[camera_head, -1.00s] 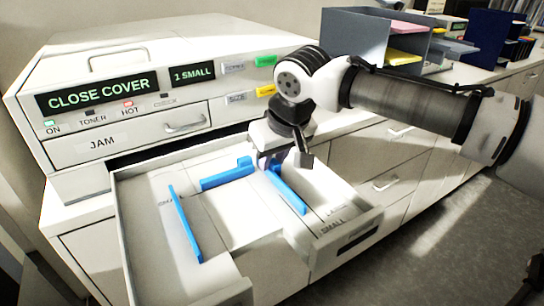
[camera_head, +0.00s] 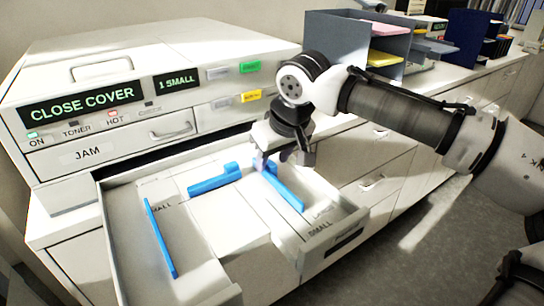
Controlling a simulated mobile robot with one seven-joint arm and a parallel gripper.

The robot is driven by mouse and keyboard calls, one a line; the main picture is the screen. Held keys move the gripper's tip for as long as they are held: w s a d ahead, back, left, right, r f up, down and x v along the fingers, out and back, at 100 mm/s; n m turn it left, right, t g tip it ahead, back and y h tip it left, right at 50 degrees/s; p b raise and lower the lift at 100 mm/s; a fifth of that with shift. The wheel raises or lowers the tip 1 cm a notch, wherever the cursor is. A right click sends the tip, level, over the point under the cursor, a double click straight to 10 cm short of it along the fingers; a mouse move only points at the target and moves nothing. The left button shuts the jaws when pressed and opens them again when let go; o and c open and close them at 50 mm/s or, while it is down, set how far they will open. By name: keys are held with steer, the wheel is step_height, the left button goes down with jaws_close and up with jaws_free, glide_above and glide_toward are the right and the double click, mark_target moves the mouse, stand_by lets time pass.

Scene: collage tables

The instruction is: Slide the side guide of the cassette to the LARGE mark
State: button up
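The cassette (camera_head: 112,245) is an open white tray pulled out from the printer. Two long blue side guides stand in it, the left one (camera_head: 158,240) and the right one (camera_head: 285,190). A blue back guide (camera_head: 205,185) lies between them at the far side. A SMALL mark (camera_head: 163,207) shows just right of the left guide. Marks lie right of the right guide; SMALL (camera_head: 320,228) is readable, the one behind it is too faint. My gripper (camera_head: 283,160) is down at the far end of the right guide. I cannot tell whether its fingers are closed on it.
The printer (camera_head: 150,100) stands behind the cassette, showing CLOSE COVER and 1 SMALL. Its JAM drawer (camera_head: 110,150) is shut. A grey paper organiser (camera_head: 325,30) stands on the counter behind my arm. The middle of the cassette is clear.

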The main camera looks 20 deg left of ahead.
steer(key=b+v, duration=0.1)
steer(key=v, duration=1.3)
steer(key=shift+b, duration=0.3)
steer(key=shift+s+a+f, duration=0.1)
steer(key=shift+f, duration=0.05)
